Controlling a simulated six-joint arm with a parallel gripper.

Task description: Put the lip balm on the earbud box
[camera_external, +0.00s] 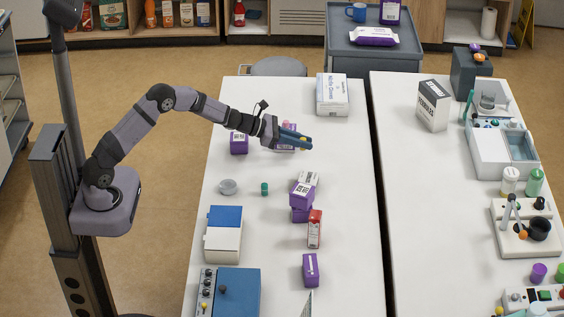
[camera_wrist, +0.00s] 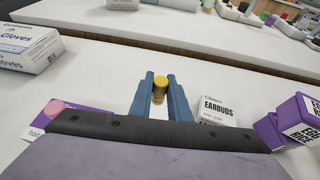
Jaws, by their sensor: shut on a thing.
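My gripper (camera_external: 308,143) is raised over the left table, its two blue fingers shut on the lip balm. The lip balm is a short yellow cylinder (camera_wrist: 160,88) between the fingertips in the wrist view. In the external view it is mostly hidden by the fingers. The earbud box (camera_wrist: 217,107) is a small white carton marked EARBUDS, to the right of the fingers in the wrist view. In the external view the earbud box (camera_external: 309,178) is on the table below the gripper, just behind a stacked pair of purple boxes. Nothing shows on top of it.
The purple boxes (camera_external: 301,197) crowd the earbud box's near side. A red carton (camera_external: 315,229) stands closer to the camera. A pink-and-purple box (camera_wrist: 62,112) lies left of the gripper. A large gloves box (camera_external: 332,95) is at the far end. The table's right side is clear.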

